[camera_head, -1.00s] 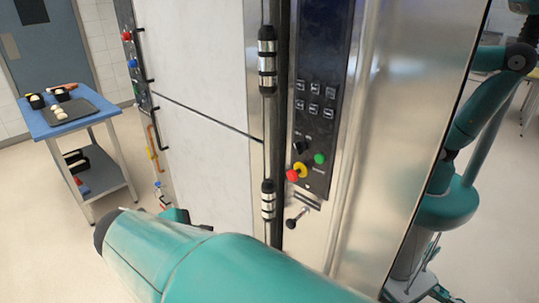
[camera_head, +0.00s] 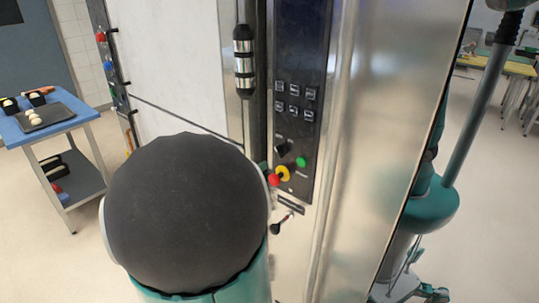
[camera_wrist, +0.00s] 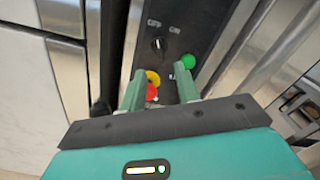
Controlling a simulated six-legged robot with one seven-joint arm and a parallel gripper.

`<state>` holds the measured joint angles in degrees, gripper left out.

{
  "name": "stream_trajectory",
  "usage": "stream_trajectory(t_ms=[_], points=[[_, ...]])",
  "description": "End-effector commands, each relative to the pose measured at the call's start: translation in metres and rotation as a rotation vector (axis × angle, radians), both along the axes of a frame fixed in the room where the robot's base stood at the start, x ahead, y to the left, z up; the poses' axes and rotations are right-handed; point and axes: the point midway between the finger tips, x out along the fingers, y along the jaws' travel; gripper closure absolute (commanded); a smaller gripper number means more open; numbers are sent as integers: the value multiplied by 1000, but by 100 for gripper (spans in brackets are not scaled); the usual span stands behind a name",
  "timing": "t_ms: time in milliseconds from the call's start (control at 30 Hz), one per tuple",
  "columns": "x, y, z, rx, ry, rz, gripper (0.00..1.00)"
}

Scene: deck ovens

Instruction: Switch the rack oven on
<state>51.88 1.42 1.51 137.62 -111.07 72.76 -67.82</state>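The rack oven's dark control panel (camera_head: 305,60) is in the middle of the head view. It carries several square buttons, a black rotary knob (camera_head: 281,148), a green button (camera_head: 301,162) and a red button on a yellow ring (camera_head: 274,180). In the wrist view my gripper (camera_wrist: 160,70) is open, its two green fingers apart and pointing at the panel. The green button (camera_wrist: 188,61) lies just beyond the right fingertip. The red button (camera_wrist: 152,92) shows between the fingers, close to the left one. The knob (camera_wrist: 158,45) is above the fingertips.
A metal latch handle (camera_head: 284,215) sticks out below the panel. A steel door hinge (camera_head: 244,62) stands left of it. A blue-topped cart (camera_head: 75,130) with a tray is at left.

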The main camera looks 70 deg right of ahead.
Motion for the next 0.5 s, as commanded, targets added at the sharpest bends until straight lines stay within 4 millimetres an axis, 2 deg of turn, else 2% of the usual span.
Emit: stream_trajectory(t_ms=[100,300,500], points=[[-11,-24,0,0,1,-5,68],[-25,-59,-1,1,-1,-3,68],[-32,-79,0,0,-1,-1,68]])
